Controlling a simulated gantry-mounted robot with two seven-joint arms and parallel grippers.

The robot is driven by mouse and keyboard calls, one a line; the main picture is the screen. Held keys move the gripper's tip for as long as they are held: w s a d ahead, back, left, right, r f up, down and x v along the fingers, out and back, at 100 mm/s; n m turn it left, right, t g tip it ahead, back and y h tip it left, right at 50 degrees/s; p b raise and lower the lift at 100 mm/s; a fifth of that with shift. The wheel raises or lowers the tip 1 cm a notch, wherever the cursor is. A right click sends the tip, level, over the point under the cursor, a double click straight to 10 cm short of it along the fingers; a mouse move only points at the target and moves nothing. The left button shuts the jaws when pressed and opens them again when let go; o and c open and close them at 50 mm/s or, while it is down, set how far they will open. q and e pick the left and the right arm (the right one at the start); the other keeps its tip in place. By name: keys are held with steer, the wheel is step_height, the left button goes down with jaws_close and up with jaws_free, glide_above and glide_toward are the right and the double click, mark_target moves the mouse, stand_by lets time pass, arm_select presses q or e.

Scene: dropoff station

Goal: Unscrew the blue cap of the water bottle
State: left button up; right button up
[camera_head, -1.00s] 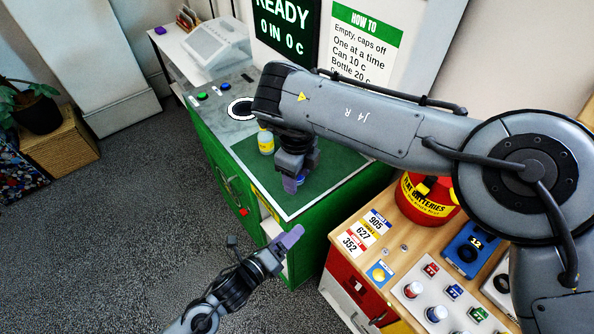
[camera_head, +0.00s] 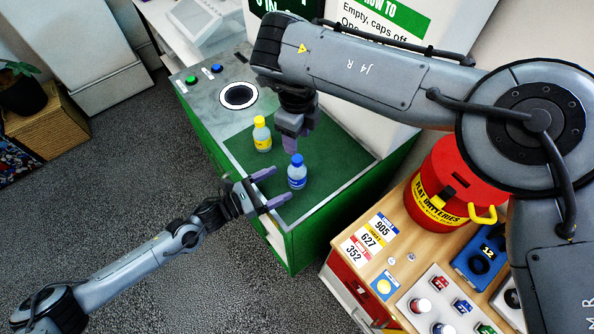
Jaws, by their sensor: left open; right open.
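The water bottle (camera_head: 297,177) is clear with a blue label and a blue cap (camera_head: 297,159). It stands upright on the green top of the station (camera_head: 330,175). My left gripper (camera_head: 271,187) is open, to the left of the bottle, with its fingers pointing toward it and nothing between them. My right gripper (camera_head: 290,143) is open, just above and behind the blue cap in the picture. Its fingers point down and partly overlap each other, and I see nothing held in them.
A bottle with a yellow cap (camera_head: 261,134) stands to the left behind the water bottle. A round hole (camera_head: 238,95) and green and blue buttons are farther back. A red battery bin (camera_head: 446,185) and a wooden counter (camera_head: 375,245) with controls lie at the right.

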mark_target(290, 178)
arm_select(q)
steer(key=x, duration=0.7)
steer(key=shift+w+d, duration=0.25)
steer(key=shift+d, duration=0.05)
